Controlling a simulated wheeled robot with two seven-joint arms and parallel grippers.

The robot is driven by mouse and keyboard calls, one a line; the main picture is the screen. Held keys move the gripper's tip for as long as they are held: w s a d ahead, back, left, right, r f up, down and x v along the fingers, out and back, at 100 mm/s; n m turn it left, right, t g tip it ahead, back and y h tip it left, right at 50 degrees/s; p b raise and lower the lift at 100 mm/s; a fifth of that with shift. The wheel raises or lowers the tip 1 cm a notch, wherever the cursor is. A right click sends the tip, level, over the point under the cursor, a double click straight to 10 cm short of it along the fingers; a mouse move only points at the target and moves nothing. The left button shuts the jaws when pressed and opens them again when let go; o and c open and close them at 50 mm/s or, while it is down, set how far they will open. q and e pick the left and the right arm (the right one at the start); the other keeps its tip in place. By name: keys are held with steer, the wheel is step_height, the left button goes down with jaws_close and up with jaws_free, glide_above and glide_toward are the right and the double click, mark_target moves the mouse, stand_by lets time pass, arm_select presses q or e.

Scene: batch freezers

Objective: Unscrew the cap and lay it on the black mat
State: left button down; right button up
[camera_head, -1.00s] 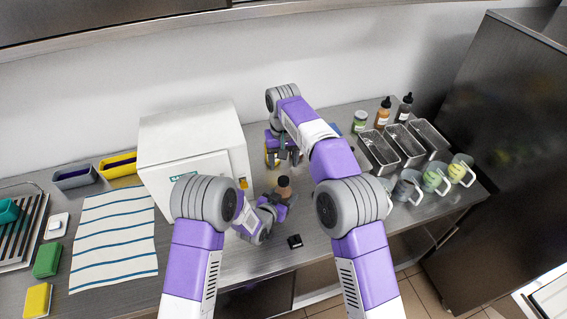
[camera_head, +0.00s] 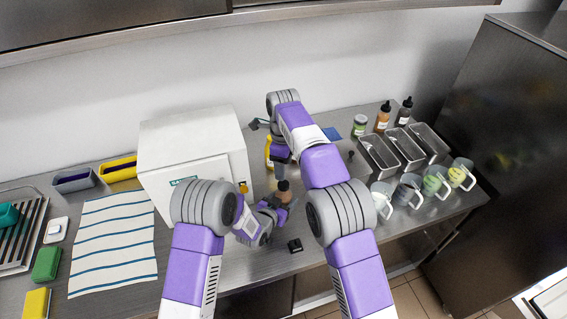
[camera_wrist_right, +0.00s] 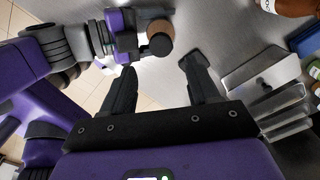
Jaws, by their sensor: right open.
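A bottle with a brown body (camera_head: 284,196) and a dark cap (camera_head: 283,184) stands upright near the middle of the counter. My left gripper (camera_head: 275,204) is closed around its body. In the right wrist view the dark cap (camera_wrist_right: 160,45) sits on the brown bottle (camera_wrist_right: 158,27). My right gripper (camera_head: 279,152) is behind the bottle in the head view. In the wrist view its open fingers (camera_wrist_right: 160,82) are empty and apart from the cap. A small black item (camera_head: 294,245) lies near the counter's front edge; I cannot tell if it is the mat.
A white box-shaped machine (camera_head: 190,135) stands left of the arms. Metal pans (camera_head: 378,152), sauce bottles (camera_head: 383,117) and clear jugs (camera_head: 436,180) fill the right side. A striped towel (camera_head: 113,245) lies at left. A yellow bottle (camera_head: 268,150) is near my right gripper.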

mark_target(283, 184)
steer(key=m, duration=0.5)
steer(key=shift+r+m, duration=0.1)
steer(key=shift+m, duration=0.6)
step_height(283, 184, down, 8)
